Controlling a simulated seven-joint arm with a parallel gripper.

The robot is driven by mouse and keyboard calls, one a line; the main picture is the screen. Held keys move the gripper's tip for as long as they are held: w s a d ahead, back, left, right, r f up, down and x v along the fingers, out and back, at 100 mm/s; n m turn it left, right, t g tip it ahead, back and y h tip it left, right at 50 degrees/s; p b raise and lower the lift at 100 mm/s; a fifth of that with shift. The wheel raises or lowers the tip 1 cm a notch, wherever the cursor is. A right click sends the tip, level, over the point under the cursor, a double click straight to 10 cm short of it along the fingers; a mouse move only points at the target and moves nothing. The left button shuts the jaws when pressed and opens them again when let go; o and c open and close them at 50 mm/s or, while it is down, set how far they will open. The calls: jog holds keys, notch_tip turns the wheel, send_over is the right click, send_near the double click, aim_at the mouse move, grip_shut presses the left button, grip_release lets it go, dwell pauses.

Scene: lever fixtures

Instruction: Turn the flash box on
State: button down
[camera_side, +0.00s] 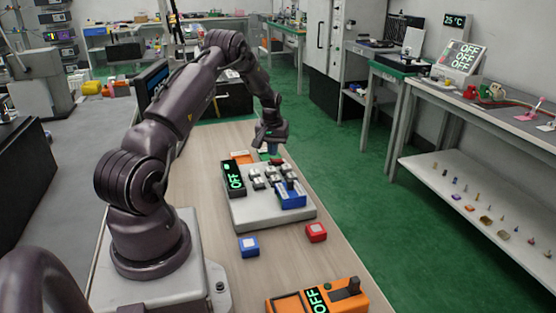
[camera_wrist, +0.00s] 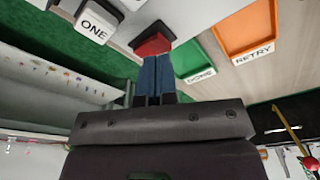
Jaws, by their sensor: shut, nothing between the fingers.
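No label reading "flash" is legible, so I cannot tell which box bears that name. A pale box (camera_side: 275,219) on the table carries several small white switches, a blue part (camera_side: 291,195) and a black display (camera_side: 234,178) reading OFF. An orange box (camera_side: 345,305) at the front has a black lever (camera_side: 345,289) and an OFF display (camera_side: 317,299). My gripper (camera_side: 272,150) points down over the far end of the pale box. Its blue fingers (camera_wrist: 153,75) are shut. In the wrist view, a red part (camera_wrist: 153,43) lies just beyond the fingertips; contact is unclear.
In the wrist view, a white block marked ONE (camera_wrist: 96,25), a green DONE tray (camera_wrist: 188,55) and an orange RETRY tray (camera_wrist: 245,28) show. A blue block (camera_side: 248,246) and a red block (camera_side: 316,232) stand in front of the pale box. Side benches are apart.

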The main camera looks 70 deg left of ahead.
aim_at(273, 160)
jog(key=shift+f, duration=1.05)
dwell(0.4)
jog(key=shift+r, duration=3.55)
jog(key=s+d+r+m, duration=0.1)
jog(key=d+r+m, duration=0.1)
jog(key=d+r, duration=0.45)
jog(key=s+d+r+m+h, duration=0.1)
jog(key=d+r, duration=0.2)
jog(key=d, duration=0.6)
jog(key=s+d+r+m, duration=0.1)
jog(key=d+r+m, duration=0.1)
jog(key=d+r, duration=0.45)
jog(key=s+d+r+m+t, duration=0.2)
jog(key=s+d, duration=0.3)
jog(key=d, duration=0.5)
jog(key=s+d+r+m+t, duration=0.2)
jog(key=s+d+r+m, duration=0.3)
jog(key=d, duration=0.5)
jog(key=shift+d+t+h, duration=0.3)
jog(key=shift+d, duration=0.05)
